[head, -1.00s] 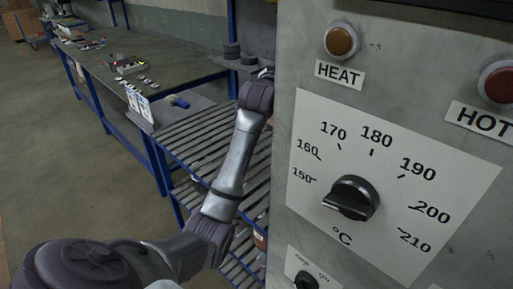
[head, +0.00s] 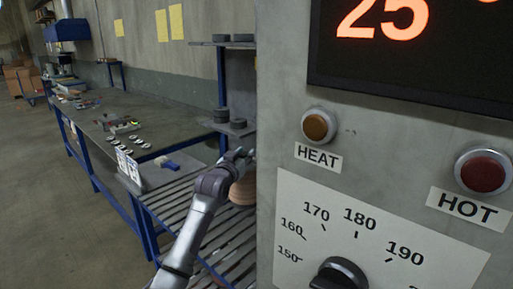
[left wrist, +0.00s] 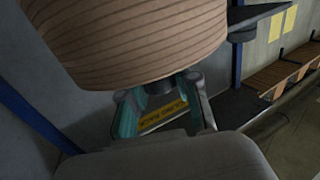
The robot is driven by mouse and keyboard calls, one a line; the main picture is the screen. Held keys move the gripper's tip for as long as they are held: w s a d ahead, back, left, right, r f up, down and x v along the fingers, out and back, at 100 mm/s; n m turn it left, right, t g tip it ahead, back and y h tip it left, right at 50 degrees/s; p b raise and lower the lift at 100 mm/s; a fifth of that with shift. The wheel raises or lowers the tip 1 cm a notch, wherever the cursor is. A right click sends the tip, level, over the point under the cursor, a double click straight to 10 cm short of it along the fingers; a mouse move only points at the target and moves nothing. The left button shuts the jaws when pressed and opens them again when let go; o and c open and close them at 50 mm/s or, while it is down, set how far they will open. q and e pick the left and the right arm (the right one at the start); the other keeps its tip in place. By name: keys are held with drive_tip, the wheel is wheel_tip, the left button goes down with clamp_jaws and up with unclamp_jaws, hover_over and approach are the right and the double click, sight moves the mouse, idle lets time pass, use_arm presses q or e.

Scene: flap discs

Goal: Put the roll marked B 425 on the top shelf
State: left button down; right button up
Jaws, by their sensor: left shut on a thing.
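My left gripper (head: 240,160) is shut on a tan-brown roll (head: 243,188), partly hidden behind the grey oven panel's edge. In the left wrist view the ribbed roll (left wrist: 130,38) fills the upper left, with the gripper's fingers (left wrist: 162,102) against it. No marking is readable on the roll. The top shelf (head: 205,44) is a dark board on blue posts, above and beyond the gripper, with dark rolls on it. A lower shelf (head: 214,124) holds more dark rolls. My right gripper is not in view.
The grey oven panel (head: 285,80) with knobs and display blocks the right side. A slatted rack (head: 180,201) lies below my left arm. A workbench (head: 165,112) with small parts and a blue tool (head: 170,165) stands left. The floor (head: 50,200) is clear.

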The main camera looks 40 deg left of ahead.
sight(245, 178)
use_arm(q)
drive_tip(key=shift+s+a+r, duration=0.1)
drive_tip(key=shift+s+a, duration=0.1)
drive_tip(key=shift+a, duration=0.4)
drive_tip(key=shift+f+p, duration=0.65)
drive_tip(key=shift+f, duration=1.4)
drive_tip(key=c, duration=1.1)
unclamp_jaws()
drive_tip(key=shift+d+f, duration=0.1)
drive_tip(key=shift+f, duration=0.25)
drive_tip(key=shift+o, duration=1.4)
drive_tip(key=shift+s+d+r, duration=0.1)
